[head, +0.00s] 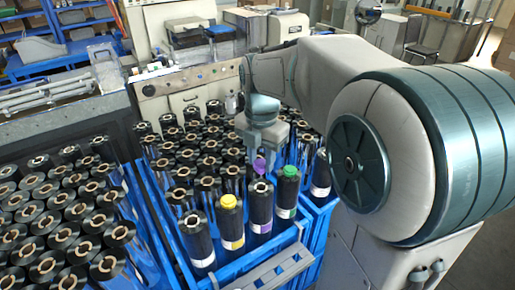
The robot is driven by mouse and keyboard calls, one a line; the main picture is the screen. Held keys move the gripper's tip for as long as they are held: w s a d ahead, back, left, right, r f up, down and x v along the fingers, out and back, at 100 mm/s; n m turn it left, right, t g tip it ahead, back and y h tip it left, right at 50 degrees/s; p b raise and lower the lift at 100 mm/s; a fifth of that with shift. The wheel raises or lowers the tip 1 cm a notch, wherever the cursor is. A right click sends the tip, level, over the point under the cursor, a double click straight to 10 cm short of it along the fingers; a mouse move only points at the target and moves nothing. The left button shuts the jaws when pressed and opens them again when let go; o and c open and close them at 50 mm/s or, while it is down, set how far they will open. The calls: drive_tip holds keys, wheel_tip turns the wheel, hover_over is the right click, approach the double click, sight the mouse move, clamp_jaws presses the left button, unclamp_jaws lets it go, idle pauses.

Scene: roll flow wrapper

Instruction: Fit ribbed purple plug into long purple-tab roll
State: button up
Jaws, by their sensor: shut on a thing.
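My gripper (263,150) points down over the front row of rolls and is shut on a purple plug (260,165). The plug's ribs are too small to make out. A black roll with a purple tab (261,226) stands upright in the front row, its light core opening facing up. The plug hangs just above this roll's top and looks apart from it, though the gap is hard to judge. Another front-row roll (195,238), at the left, has a pale purplish label low down and an open core.
A yellow-capped roll (231,225) and a green-capped roll (287,192) flank the purple-tab roll. Many black rolls stand close behind in the blue crate (258,257), and more fill the left side.

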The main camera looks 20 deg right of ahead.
sight(261, 163)
drive_tip(key=shift+s+f+b, duration=0.25)
drive_tip(key=shift+f+b, duration=0.2)
drive_tip(key=shift+f, duration=0.15)
drive_tip(key=shift+f+b, duration=1.7)
drive_tip(key=shift+f, duration=0.5)
drive_tip(key=shift+w+r, duration=0.1)
drive_tip(key=shift+r, duration=0.05)
drive_tip(key=shift+r+p, duration=0.65)
drive_tip(key=shift+p, duration=0.1)
drive_tip(key=shift+f+b, duration=0.85)
drive_tip(key=shift+f, duration=0.35)
idle(0.4)
drive_tip(key=o, duration=0.7)
drive_tip(key=shift+c, duration=0.2)
